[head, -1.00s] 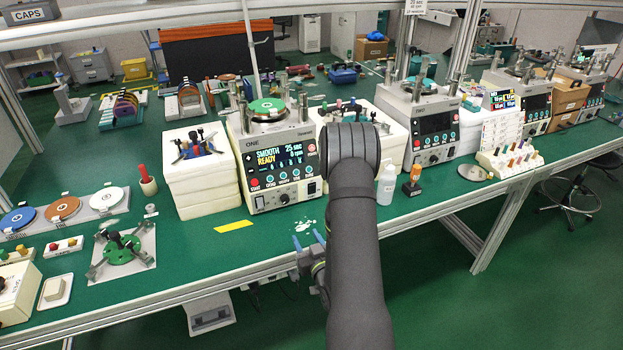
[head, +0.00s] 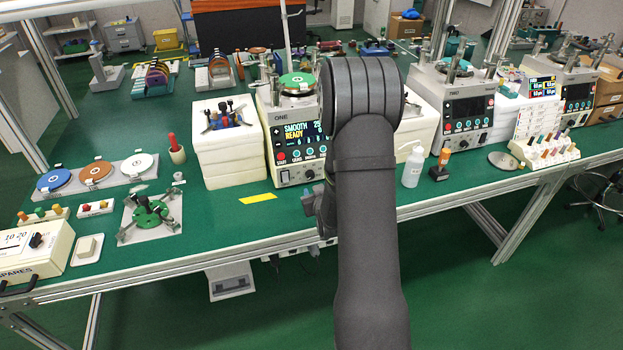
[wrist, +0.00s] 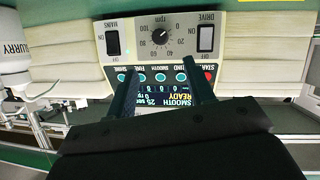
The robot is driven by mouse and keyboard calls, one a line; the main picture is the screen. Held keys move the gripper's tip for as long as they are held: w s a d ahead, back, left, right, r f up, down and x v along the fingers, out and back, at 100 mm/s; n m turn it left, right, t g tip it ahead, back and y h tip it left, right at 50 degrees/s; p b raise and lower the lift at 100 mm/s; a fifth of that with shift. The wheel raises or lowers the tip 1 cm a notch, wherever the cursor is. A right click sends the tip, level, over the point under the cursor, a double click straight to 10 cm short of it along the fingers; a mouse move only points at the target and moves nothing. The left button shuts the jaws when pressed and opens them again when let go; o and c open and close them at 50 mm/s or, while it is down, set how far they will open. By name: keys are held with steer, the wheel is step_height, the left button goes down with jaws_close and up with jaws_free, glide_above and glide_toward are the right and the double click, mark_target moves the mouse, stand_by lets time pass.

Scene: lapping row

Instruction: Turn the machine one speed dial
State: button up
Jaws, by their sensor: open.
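Machine one (head: 282,150) stands on the green bench in the head view. It has a lit screen and a green disc (head: 298,82) on top. Its black round speed dial (head: 309,175) is low on the front panel. In the wrist view the panel is upside down, with the dial (wrist: 160,37) inside an rpm scale; its exact setting is too small to read. My gripper (wrist: 161,68) is open and empty, its two dark fingers pointing at the panel, over the screen and button row. The dial shows just beyond the fingertips, apart from them. My arm hides part of the machine's right side.
A DRIVE switch (wrist: 206,38) and another rocker switch (wrist: 113,43) flank the dial. White foam blocks (head: 228,160) stand left of the machine. A white bottle (head: 413,167) stands right of my arm and also shows in the wrist view (wrist: 14,62). A yellow strip (head: 258,198) lies in front.

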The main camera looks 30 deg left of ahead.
mark_target(311, 177)
steer(key=x, duration=1.2)
steer(key=shift+f, duration=0.1)
steer(key=c, duration=1)
